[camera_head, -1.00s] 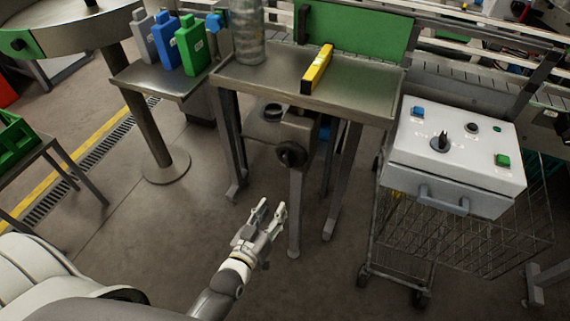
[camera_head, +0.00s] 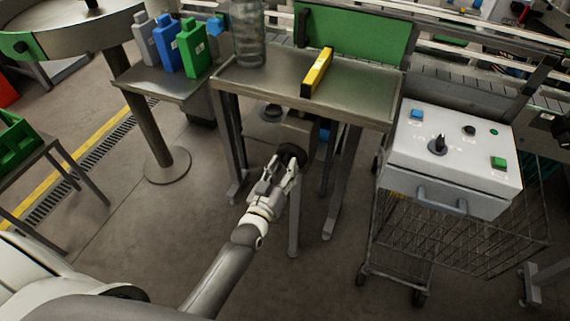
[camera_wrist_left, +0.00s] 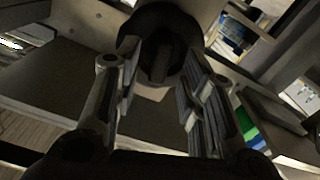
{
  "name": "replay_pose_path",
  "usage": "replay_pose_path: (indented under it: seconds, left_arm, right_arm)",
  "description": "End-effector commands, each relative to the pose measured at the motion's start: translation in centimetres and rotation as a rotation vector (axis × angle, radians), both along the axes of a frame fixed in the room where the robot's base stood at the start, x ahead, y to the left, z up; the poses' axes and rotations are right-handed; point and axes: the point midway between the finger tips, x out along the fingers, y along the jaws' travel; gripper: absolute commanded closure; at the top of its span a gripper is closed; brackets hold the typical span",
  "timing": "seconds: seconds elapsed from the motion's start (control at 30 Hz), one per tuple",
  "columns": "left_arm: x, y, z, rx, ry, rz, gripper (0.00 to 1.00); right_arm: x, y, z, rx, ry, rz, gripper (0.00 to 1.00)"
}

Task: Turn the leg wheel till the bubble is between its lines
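The leg wheel (camera_head: 291,154) is a dark round handwheel on the table's front leg. The left wrist view shows the wheel (camera_wrist_left: 160,30) large and close, at the top between my fingers. My left gripper (camera_head: 281,170) is open with its fingers pointing at the wheel; I cannot tell whether they touch it. It also shows in the left wrist view (camera_wrist_left: 160,95), with nothing held. The yellow spirit level (camera_head: 318,72) lies on the steel table (camera_head: 262,84); its bubble is too small to read. My right gripper is out of view.
A glass cylinder (camera_head: 249,38) stands at the table's left. Grey, blue (camera_head: 167,43) and green (camera_head: 193,47) bottles stand on a side shelf. A control box (camera_head: 455,160) on a wire cart (camera_head: 420,235) is to the right. The floor in front of the leg is clear.

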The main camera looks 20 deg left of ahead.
Motion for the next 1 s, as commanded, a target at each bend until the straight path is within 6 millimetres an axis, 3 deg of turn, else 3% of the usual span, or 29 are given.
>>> replay_pose_path:
  seconds: [0.43,0.73,1.0]
  left_arm:
    - [1.04,-0.07,-0.01,0.0,0.001,0.0,0.62]
    - [1.02,-0.06,-0.01,0.0,0.0,0.0,0.98]
    - [1.02,-0.04,-0.02,-0.012,0.0,0.0,1.0]
  right_arm:
    - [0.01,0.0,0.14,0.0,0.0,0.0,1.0]
    - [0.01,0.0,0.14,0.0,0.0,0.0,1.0]
    - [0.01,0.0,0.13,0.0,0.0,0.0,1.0]
